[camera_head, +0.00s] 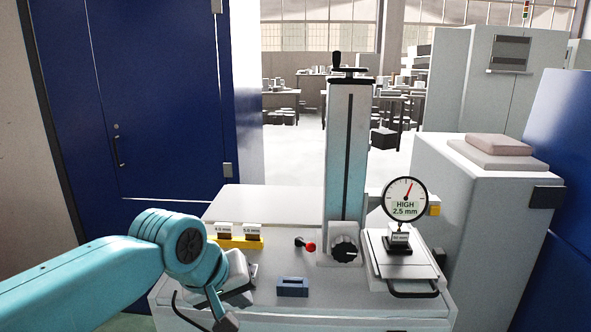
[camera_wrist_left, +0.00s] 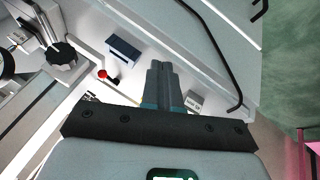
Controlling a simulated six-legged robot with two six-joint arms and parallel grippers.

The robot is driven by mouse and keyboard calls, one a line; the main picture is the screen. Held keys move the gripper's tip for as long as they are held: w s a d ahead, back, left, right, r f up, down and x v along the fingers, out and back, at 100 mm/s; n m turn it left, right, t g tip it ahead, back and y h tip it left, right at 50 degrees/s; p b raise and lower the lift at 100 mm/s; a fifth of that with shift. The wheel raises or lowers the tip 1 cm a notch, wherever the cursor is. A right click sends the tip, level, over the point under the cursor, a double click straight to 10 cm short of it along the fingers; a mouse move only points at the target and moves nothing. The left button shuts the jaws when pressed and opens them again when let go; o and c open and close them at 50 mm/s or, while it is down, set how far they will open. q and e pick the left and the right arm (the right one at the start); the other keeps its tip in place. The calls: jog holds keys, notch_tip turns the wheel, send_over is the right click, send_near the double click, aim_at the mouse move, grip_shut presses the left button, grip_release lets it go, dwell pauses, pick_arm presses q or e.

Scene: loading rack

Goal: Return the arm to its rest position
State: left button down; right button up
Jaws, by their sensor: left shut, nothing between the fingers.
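My teal left arm (camera_head: 90,280) comes in from the left, its elbow-like joint above the left part of the workbench (camera_head: 330,308). My left gripper (camera_head: 240,284) is partly hidden behind the arm, over the bench's left side. In the left wrist view the two fingers (camera_wrist_left: 160,78) lie together, shut with nothing between them. They point toward the bench top, left of a small labelled block (camera_wrist_left: 193,101). I cannot tell how high they are above the surface. My right arm and gripper do not show.
A yellow holder (camera_head: 236,242) with labelled blocks, a red-knobbed lever (camera_head: 309,247) and a blue slotted block (camera_head: 292,287) are near the gripper. A gauge stand (camera_head: 349,150) with a dial reading HIGH 2.5 mm (camera_head: 405,199) rises at the right. A blue cabinet (camera_head: 165,90) stands behind my arm.

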pick_arm(q)
jog(key=s+f+m+g, duration=0.1)
jog(key=s+f+g, duration=0.1)
jog(key=f, duration=1.3)
jog(key=s+f+g, duration=0.1)
jog(key=s+f, duration=0.1)
jog(key=f, duration=1.3)
jog(key=s+a+f+g, duration=0.1)
jog(key=s+f, duration=0.6)
jog(key=s, duration=0.2)
jog(key=s+a+f+g, duration=0.1)
jog(key=s+f, duration=0.7)
jog(key=s, duration=0.2)
jog(key=shift+s+a+h, duration=0.15)
jog(key=shift+a+h, duration=0.1)
jog(key=shift+h, duration=0.15)
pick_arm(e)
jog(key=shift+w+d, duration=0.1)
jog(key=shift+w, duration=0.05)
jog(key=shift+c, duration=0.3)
